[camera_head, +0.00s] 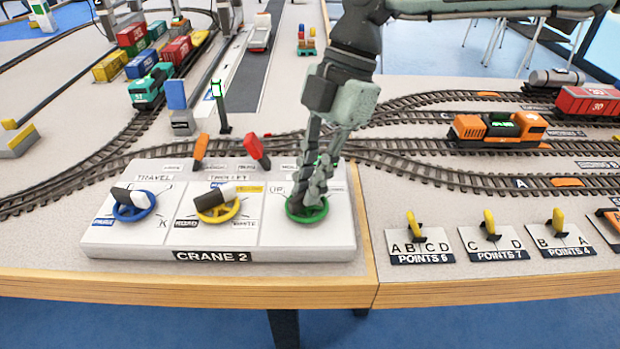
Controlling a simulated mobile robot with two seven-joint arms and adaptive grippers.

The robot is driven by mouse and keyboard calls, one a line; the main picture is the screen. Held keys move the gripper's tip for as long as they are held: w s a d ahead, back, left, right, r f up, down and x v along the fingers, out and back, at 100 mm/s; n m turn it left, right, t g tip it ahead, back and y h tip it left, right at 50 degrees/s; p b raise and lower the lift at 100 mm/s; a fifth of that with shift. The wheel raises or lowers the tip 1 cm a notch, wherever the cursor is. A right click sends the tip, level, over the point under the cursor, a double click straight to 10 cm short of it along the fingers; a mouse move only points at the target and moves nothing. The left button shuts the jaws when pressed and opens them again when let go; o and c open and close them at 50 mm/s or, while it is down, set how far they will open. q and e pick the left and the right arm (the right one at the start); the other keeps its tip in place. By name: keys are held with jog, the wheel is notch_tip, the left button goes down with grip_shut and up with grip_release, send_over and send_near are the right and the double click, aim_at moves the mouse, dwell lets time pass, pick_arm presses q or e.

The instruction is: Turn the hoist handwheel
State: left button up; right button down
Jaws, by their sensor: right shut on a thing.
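The crane control panel (218,253), labelled CRANE 2, sits at the table's front edge and carries three handwheels. The green handwheel (306,216) is on the right section, whose label is mostly covered; it shows "UP" at its left. My right gripper (307,207) comes down from above, shut, with its fingertips at the green handwheel's handle. The fingers hide the handle. The yellow handwheel (217,214) is in the middle section, and the blue handwheel (134,212) is in the left one, marked TRAVEL. My left gripper is not in view.
An orange lever (201,146) and a red lever (257,148) stand behind the panel. Yellow point levers, such as POINTS 6 (412,223), stand to the right. Tracks with an orange locomotive (498,130) and a teal locomotive (151,87) lie behind.

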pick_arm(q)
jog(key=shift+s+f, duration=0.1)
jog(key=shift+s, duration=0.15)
pick_arm(e)
jog(key=shift+n, duration=0.3)
jog(key=shift+a+n+h, duration=0.1)
jog(key=shift+n+h, duration=0.2)
jog(key=shift+n, duration=0.5)
jog(key=n+h, duration=0.1)
jog(key=n, duration=0.1)
jog(key=n+g, duration=0.1)
jog(key=n, duration=0.2)
jog(key=shift+w+a+h, duration=0.1)
jog(key=shift+h, duration=0.3)
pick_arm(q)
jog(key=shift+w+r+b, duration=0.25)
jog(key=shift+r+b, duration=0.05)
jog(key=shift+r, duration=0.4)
pick_arm(e)
jog(key=shift+n+h, duration=0.5)
jog(key=shift+n, duration=0.7)
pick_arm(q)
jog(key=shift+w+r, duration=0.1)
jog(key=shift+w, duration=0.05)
pick_arm(e)
jog(key=c, duration=1.6)
grip_release()
